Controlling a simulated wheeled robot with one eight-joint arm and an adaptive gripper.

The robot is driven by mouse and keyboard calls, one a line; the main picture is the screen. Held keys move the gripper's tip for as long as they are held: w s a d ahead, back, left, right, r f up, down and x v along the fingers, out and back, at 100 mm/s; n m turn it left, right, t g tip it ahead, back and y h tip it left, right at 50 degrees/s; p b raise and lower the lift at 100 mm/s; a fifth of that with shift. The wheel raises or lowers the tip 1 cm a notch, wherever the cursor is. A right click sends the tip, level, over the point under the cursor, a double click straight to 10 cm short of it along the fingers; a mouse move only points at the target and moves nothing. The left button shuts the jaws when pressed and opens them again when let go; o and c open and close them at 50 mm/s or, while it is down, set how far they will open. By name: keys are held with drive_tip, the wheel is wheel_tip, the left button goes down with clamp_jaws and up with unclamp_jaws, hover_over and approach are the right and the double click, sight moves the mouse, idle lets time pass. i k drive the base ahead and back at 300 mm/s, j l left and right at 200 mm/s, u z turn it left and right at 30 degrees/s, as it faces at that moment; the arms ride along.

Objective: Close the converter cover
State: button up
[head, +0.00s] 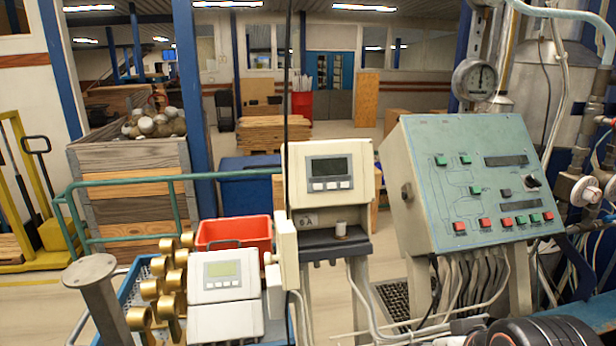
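A cream converter (330,172) with a small grey display and three buttons stands upright in the middle of the head view. A second white display unit (215,275) sits lower left, with a flat front.
A sloped green control panel (478,190) with several buttons stands close on the right. Cables hang below both units. Brass fittings (160,285), a red bin (233,232) and a grey post (100,300) crowd the left. Green railing (150,182) runs behind.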

sight(287, 257)
drive_tip(key=k+j+u, duration=0.4)
drive_tip(key=k+j, duration=0.35)
